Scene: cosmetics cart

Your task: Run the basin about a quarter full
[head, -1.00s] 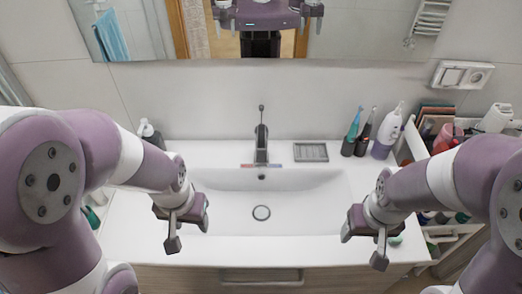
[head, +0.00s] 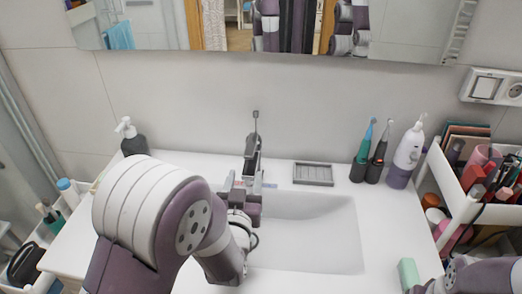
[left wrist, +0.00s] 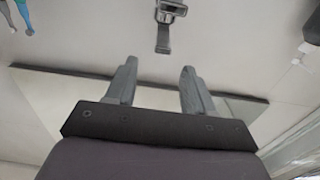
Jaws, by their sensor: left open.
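The white basin (head: 315,235) is set in the counter in the head view. Its visible right part shows no water; my left arm hides its left part and drain. The grey faucet (head: 252,150) stands upright at the back of the basin, with a thin lever on top. It also shows in the left wrist view (left wrist: 165,25), beyond my fingertips. My left gripper (head: 243,181) is open and empty, just in front of and below the faucet; its spread fingers show in the left wrist view (left wrist: 159,68). Only part of my right arm shows at the lower right; its gripper is not visible.
A grey soap dish (head: 313,174), toothbrushes in dark holders (head: 374,171) and a white-purple bottle (head: 406,155) stand right of the faucet. A soap dispenser (head: 131,141) stands at the left. A crowded cart (head: 446,185) is at the right.

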